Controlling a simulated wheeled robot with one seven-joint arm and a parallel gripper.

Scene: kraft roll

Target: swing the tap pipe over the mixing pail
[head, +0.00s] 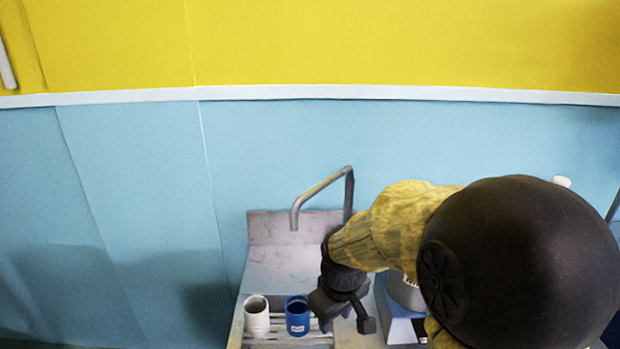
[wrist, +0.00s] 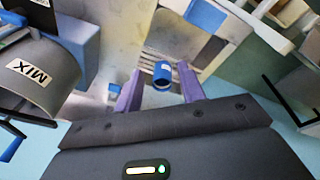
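The grey tap pipe (head: 322,185) rises behind the sink and bends left, its mouth pointing down over the basin. The mixing pail (head: 405,293) shows at the right, mostly hidden behind my arm. In the wrist view the pail (wrist: 42,78), labelled MIX, fills the left side. My gripper (head: 345,315) is in front of the pipe's base and left of the pail. In the wrist view its purple fingers (wrist: 160,72) are spread with nothing between them; a blue cup shows farther off beyond the gap. I cannot make out the pipe surely in the wrist view.
A white cup (head: 257,316) and a blue cup (head: 297,316) stand on a slatted rack at the front left of the sink (head: 290,228). A blue stand (head: 395,325) is by the pail. The blue wall is close behind.

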